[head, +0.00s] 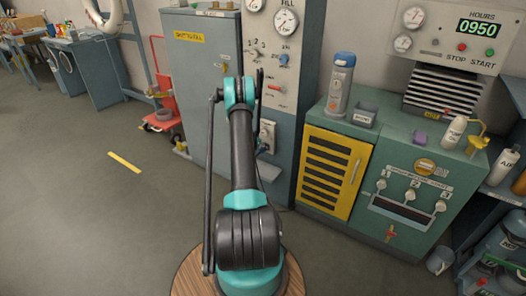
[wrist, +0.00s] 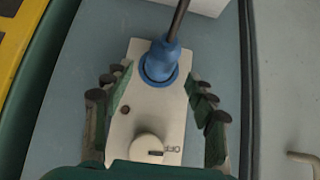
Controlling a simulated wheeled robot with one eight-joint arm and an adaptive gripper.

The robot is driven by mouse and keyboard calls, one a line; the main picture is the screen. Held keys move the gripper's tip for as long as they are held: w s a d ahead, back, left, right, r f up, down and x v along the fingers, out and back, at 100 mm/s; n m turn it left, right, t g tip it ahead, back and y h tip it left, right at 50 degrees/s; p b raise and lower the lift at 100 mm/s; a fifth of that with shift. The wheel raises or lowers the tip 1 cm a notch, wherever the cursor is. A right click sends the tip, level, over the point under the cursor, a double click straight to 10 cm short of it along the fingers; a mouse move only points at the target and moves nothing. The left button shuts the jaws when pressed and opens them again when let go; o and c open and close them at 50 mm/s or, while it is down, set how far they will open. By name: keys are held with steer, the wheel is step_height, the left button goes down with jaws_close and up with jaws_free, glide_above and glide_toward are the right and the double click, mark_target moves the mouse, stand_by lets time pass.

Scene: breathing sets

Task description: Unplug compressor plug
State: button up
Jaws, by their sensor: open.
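The compressor plug is a blue plug (wrist: 158,63) seated in a pale socket plate (wrist: 135,122) on a grey-blue panel, with a dark cable running from it to the top of the wrist view. A round white knob (wrist: 147,148) sits on the same plate. In the head view, the socket plate (head: 267,130) shows on the tall cabinet, just right of my arm. My gripper (wrist: 158,80) is open. Its two fingers stand on either side of the plate, with the plug between and slightly beyond the tips. I see no contact with the plug. My arm hides much of the gripper in the head view.
The green compressor cabinet (head: 405,170) with a yellow louvred door (head: 330,172) stands to the right. A grey bottle (head: 339,85) and other small items are on its top. A grey locker (head: 203,75) and red trolley (head: 163,125) stand left.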

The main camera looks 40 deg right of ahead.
steer(key=shift+x, duration=1.85)
jaws_close()
steer(key=shift+a, duration=0.15)
steer(key=shift+s+a, duration=0.35)
steer(key=shift+a, duration=0.55)
steer(key=shift+s+a, duration=0.4)
steer(key=shift+a, duration=0.45)
steer(key=shift+s+a, duration=0.35)
steer(key=shift+a, duration=0.55)
